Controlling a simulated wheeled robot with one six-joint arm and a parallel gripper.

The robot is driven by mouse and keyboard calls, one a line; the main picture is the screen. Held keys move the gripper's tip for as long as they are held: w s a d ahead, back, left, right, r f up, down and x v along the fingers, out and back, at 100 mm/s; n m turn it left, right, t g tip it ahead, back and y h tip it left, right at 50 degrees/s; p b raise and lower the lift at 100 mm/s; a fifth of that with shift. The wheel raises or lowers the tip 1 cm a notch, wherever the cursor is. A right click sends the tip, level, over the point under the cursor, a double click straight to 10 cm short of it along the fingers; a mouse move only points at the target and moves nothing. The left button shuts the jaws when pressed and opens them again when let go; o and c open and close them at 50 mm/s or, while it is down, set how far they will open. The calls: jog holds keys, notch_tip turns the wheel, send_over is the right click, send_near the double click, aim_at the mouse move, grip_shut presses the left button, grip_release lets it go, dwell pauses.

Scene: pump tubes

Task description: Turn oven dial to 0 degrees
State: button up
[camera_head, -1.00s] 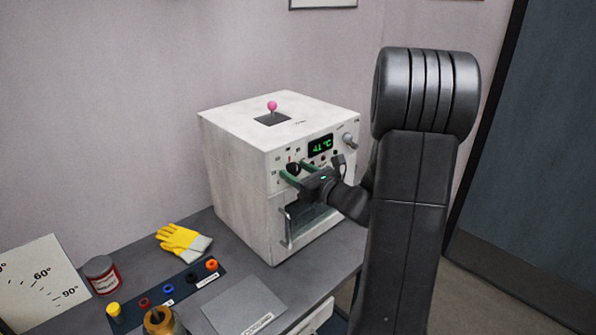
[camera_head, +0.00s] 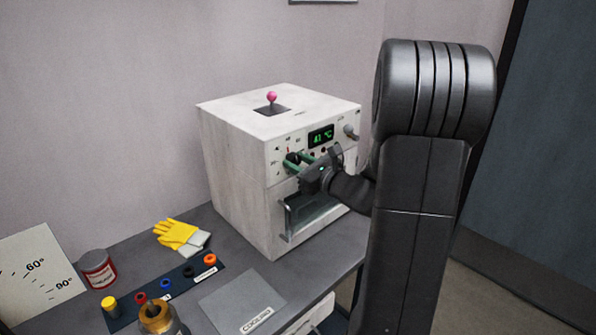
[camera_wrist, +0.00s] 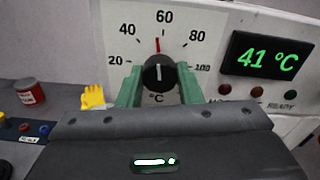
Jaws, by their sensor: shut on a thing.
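The oven (camera_head: 240,165) is a white box on the grey bench, with its control panel facing right. Its black round dial (camera_wrist: 158,73) sits in a printed scale showing 20, 40, 60, 80 and 100 °C. A thin red mark (camera_wrist: 158,45) stands above the dial, just left of the 60. A short white line on the dial points roughly up. My gripper (camera_wrist: 159,80) has a green finger on each side of the dial and is shut on it. In the head view my gripper (camera_head: 299,160) is at the panel, partly covering the dial.
A green display (camera_wrist: 266,55) reads 41 °C, with small lamps below it. The oven door handle (camera_head: 286,220) juts out below my gripper. Yellow gloves (camera_head: 180,236), a red-labelled tin (camera_head: 98,269) and a dark strip with coloured rings (camera_head: 150,298) lie left on the bench.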

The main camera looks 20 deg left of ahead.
jog(key=n+b, duration=0.2)
jog(key=b, duration=0.1)
jog(key=n+b, duration=0.2)
jog(key=b, duration=0.1)
jog(key=n+b, duration=0.2)
jog(key=b, duration=0.2)
jog(key=shift+f, duration=0.35)
jog(key=n+b, duration=0.6)
jog(key=b, duration=0.3)
jog(key=shift+n+b, duration=0.3)
jog(key=shift+n, duration=0.1)
jog(key=n+b, duration=0.6)
jog(key=b, duration=0.2)
jog(key=shift+r+b, duration=0.1)
jog(key=shift+b, duration=0.25)
jog(key=n+b, duration=0.4)
jog(key=shift+r, duration=0.15)
jog(key=shift+r+n+b, duration=0.15)
jog(key=shift+n+b, duration=0.85)
jog(key=shift+b, duration=0.05)
jog(key=o, duration=1)
jog(key=shift+r, duration=0.1)
